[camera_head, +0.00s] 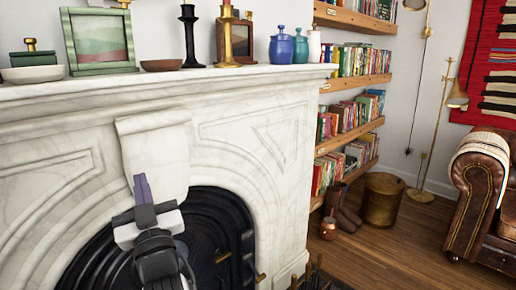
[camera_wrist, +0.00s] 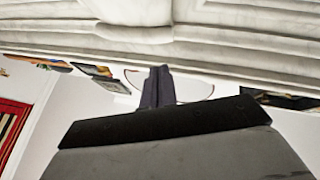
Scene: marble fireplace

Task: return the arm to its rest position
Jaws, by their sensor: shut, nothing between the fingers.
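My gripper (camera_head: 143,188) shows at the lower left in the head view, with its dark fingers together and pointing up. It is in front of the carved keystone of the marble fireplace (camera_head: 230,150), below the mantel shelf. My gripper also shows in the wrist view (camera_wrist: 158,72), where its fingers are together and empty. The wrist view appears tilted, with the pale underside of the mantel (camera_wrist: 230,30) across the top. My arm below the gripper covers part of the dark firebox opening (camera_head: 215,225). Whether the gripper touches the marble cannot be told.
On the mantel stand a picture frame (camera_head: 99,40), a shallow white bowl (camera_head: 33,73), a black candlestick (camera_head: 190,40), a blue jar (camera_head: 281,46) and other items. Some wood floor is clear.

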